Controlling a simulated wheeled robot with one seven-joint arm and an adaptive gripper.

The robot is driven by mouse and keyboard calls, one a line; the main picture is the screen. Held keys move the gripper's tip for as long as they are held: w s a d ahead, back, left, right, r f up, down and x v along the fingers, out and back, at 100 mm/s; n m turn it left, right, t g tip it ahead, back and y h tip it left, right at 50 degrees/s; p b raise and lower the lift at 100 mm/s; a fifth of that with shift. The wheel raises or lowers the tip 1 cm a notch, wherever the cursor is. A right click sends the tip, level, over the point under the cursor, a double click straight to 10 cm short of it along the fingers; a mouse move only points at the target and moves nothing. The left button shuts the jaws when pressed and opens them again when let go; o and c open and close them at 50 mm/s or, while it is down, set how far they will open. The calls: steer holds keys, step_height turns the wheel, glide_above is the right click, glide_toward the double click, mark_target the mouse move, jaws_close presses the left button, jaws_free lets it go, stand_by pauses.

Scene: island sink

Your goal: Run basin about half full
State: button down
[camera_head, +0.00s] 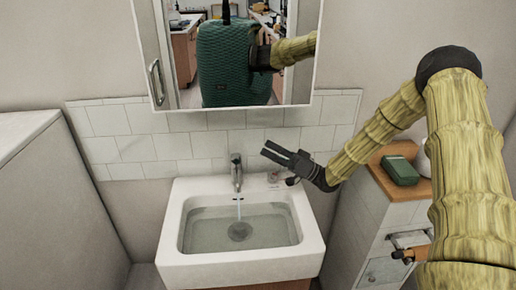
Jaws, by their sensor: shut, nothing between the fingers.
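The white basin (173,262) stands against the tiled wall, with clear water (205,233) in it and the dark drain seen through the water. The exact water level is hard to judge. The chrome faucet (236,172) stands at the basin's back edge, and a thin stream of water (239,208) falls from its spout. My gripper (268,148) is shut and empty, in the air to the right of the faucet and apart from it. Its fingers point left toward the faucet's upper part.
A mirror (190,95) hangs above the basin. A cabinet with a wooden top (424,188) stands at the right, with a green box (399,170) on it. A pale cabinet or appliance (50,215) fills the left. A small item (273,177) sits on the basin's back ledge.

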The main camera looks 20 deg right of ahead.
mark_target(236, 158)
steer(key=w+a+p, duration=0.2)
steer(key=a+p, duration=0.1)
steer(key=a, duration=0.4)
steer(key=shift+a+r, duration=0.35)
steer(key=shift+f, duration=0.1)
